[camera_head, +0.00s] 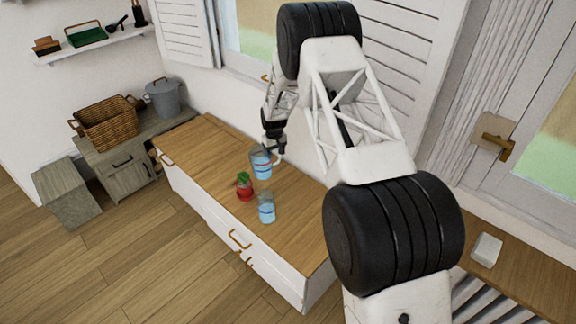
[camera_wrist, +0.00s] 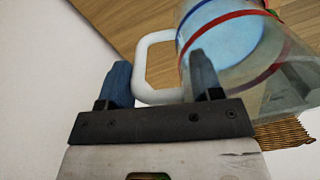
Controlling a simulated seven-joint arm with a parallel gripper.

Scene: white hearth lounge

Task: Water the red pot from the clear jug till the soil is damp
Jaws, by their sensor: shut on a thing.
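The clear jug (camera_head: 261,164) has a red band, a blue band, a white handle and blue water inside. It is at the long wooden cabinet, just behind the red pot; I cannot tell if its base touches the top. My gripper (camera_head: 275,149) is shut on the jug's handle. In the wrist view my gripper's fingers (camera_wrist: 162,84) sit on either side of the white handle (camera_wrist: 143,62), beside the jug's body (camera_wrist: 228,38). The red pot (camera_head: 245,191) holds a small green plant (camera_head: 243,178) and stands upright. Its soil is too small to judge.
A second clear vessel with blue liquid (camera_head: 267,209) stands in front of the jug, right of the pot. The cabinet top (camera_head: 215,145) is clear on its left and right ends. A wicker basket (camera_head: 107,124) and grey bucket (camera_head: 162,97) stand beyond at left. A wall and shutters rise behind.

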